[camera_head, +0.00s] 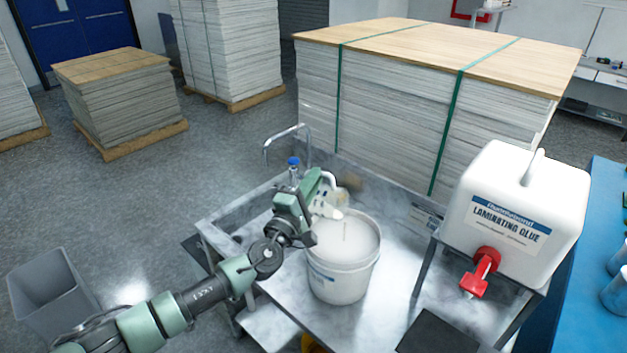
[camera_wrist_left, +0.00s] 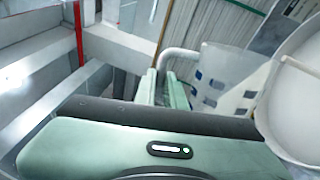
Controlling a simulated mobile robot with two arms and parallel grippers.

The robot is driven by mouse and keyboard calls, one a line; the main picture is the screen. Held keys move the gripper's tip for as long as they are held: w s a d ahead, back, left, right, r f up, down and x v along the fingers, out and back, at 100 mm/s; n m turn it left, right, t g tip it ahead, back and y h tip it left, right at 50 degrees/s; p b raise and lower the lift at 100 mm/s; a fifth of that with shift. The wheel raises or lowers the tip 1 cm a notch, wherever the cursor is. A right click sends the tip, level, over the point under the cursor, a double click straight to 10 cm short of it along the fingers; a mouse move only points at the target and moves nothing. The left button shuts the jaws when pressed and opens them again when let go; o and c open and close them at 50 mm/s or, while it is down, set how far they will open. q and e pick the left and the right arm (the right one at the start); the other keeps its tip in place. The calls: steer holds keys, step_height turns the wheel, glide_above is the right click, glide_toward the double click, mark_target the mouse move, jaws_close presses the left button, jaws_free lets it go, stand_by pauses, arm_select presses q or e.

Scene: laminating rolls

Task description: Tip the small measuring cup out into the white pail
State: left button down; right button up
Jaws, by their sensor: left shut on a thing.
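The white pail (camera_head: 338,284) stands upright on the metal cart, open at the top, with pale contents inside. My left gripper (camera_head: 318,192) is shut on the handle of the small measuring cup (camera_head: 327,209), above the pail's far left rim. The cup looks tilted toward the pail; its contents are hidden. In the left wrist view the fingers (camera_wrist_left: 166,88) close on the handle of the translucent cup (camera_wrist_left: 228,78), which has blue marks. The pail (camera_wrist_left: 298,115) is at the right there. My right gripper is out of view.
A bottle with a blue cap (camera_head: 294,166) stands behind my left gripper. A white laminating glue container (camera_head: 515,205) with a red tap (camera_head: 482,272) sits on a stand at the right. A strapped paper stack (camera_head: 400,110) is behind the cart (camera_head: 375,325). A grey bin (camera_head: 50,295) is at the left.

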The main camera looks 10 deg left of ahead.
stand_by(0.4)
arm_select(q)
steer(key=shift+s+d+r+m+p, duration=0.15)
steer(key=shift+d+r+m+p, duration=0.2)
steer(key=shift+m+p, duration=0.1)
steer(key=shift+s+d+r+m+h, duration=0.15)
steer(key=shift+s+d+m+h, duration=0.15)
steer(key=shift+d+m, duration=0.3)
stand_by(0.6)
steer(key=shift+s+d+r+m, duration=0.15)
steer(key=shift+d+r+m, duration=0.1)
steer(key=shift+d+m, duration=0.35)
steer(key=shift+s+d+r+m+h, duration=0.15)
steer(key=shift+d+m+h, duration=0.2)
steer(key=shift+m, duration=0.2)
stand_by(0.5)
steer(key=shift+s+d+r+m+g+h, duration=0.1)
steer(key=shift+s+d+m+g+h, duration=0.1)
steer(key=shift+d+m, duration=0.35)
steer(key=shift+s+d+r+m+g+h, duration=0.1)
steer(key=shift+s+d+m+h, duration=0.1)
steer(key=shift+d+m, duration=0.3)
steer(key=shift+f, duration=0.1)
stand_by(0.6)
